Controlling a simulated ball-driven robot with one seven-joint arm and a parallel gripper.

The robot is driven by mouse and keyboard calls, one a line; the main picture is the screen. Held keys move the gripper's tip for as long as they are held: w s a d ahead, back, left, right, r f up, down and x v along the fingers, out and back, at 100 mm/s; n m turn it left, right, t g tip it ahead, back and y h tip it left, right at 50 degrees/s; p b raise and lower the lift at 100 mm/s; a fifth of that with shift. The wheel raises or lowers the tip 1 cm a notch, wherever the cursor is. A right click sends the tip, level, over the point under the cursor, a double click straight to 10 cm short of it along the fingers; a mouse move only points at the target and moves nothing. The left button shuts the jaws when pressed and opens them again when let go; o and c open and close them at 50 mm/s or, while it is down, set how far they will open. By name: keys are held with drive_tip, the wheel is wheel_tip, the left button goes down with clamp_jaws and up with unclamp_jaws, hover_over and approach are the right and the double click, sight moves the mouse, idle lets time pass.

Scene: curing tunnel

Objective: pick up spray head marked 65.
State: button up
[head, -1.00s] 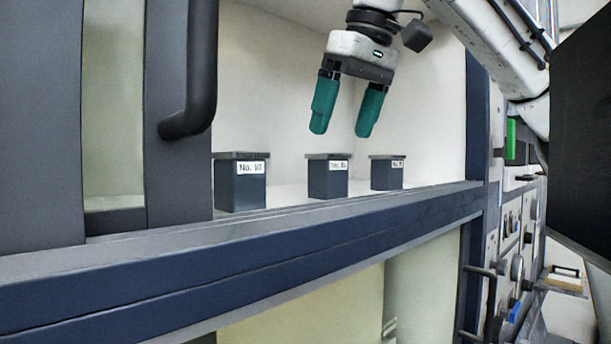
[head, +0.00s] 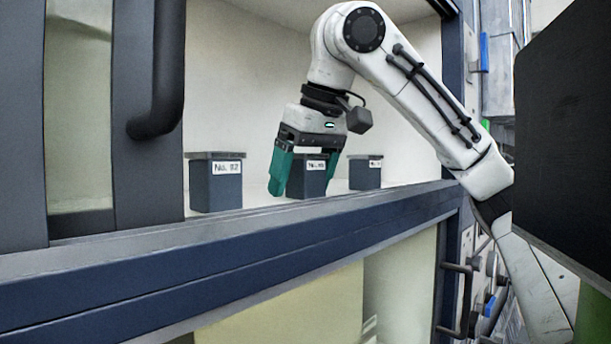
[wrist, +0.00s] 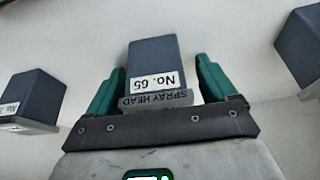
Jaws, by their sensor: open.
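The spray head marked 65 (wrist: 152,60) is a dark blue-grey block in the wrist view, with a white "No. 65" label and the words "SPRAY HEAD" on its flange. In the head view it is the middle block (head: 308,178) on the shelf, its label partly hidden by my gripper. My gripper (head: 302,186) is open and points down over it, with one green finger on each side. In the wrist view the fingers of my gripper (wrist: 160,66) flank the block, with a visible gap at the right finger.
Similar blocks stand to the left (head: 215,184) and right (head: 366,173) on the pale shelf; the right label is too small to read. A blue ledge (head: 230,234) runs along the shelf front. A dark door handle (head: 165,80) is at the left.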

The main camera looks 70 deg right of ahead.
drive_tip(key=c, duration=1.2)
drive_tip(key=shift+c, duration=0.6)
drive_tip(key=shift+r, duration=0.2)
